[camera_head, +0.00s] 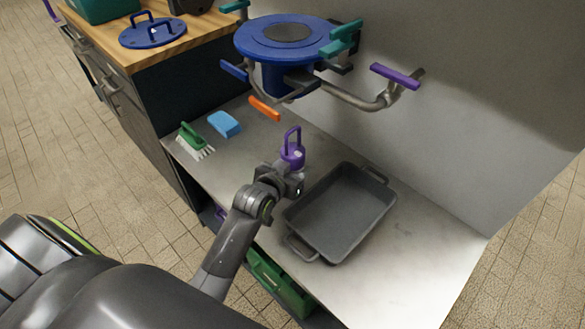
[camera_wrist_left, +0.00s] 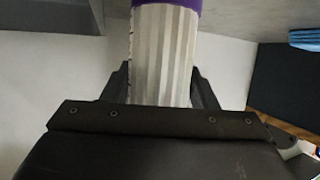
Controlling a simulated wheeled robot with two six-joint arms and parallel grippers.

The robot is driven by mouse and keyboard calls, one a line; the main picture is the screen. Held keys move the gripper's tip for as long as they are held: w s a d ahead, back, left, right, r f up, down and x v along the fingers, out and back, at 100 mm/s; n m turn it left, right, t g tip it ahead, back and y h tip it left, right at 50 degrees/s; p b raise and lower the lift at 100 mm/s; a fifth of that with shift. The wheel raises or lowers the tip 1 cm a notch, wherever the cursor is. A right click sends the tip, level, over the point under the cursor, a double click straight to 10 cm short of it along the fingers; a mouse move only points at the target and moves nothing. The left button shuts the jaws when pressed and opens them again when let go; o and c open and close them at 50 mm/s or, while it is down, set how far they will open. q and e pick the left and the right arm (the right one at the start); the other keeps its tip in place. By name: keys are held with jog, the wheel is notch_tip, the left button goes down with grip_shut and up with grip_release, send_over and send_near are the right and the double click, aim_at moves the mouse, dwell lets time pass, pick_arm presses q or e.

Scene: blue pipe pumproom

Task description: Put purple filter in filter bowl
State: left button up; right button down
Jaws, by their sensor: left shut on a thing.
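The purple filter (camera_head: 292,152) has a purple cap with a loop handle on top. In the left wrist view its white pleated body (camera_wrist_left: 163,55) stands between my fingers, with a purple end at the top edge. My left gripper (camera_head: 290,176) is shut on it; its fingers also show in the left wrist view (camera_wrist_left: 162,90). In the head view the gripper hides the lower filter. The blue filter bowl (camera_head: 272,78) is on the pipe by the wall, above and beyond the gripper, with a wide blue rim and dark centre. My right gripper is not in view.
A grey tray (camera_head: 336,252) lies close to the right of my left gripper. A green brush (camera_head: 191,135) and blue sponge (camera_head: 224,124) lie on the steel counter. Coloured handles, including an orange one (camera_head: 264,109), surround the bowl. A blue lid (camera_head: 152,33) lies on the wooden top.

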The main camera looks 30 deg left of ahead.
pick_arm(q)
jog(key=o, duration=1)
jog(key=shift+o, duration=0.2)
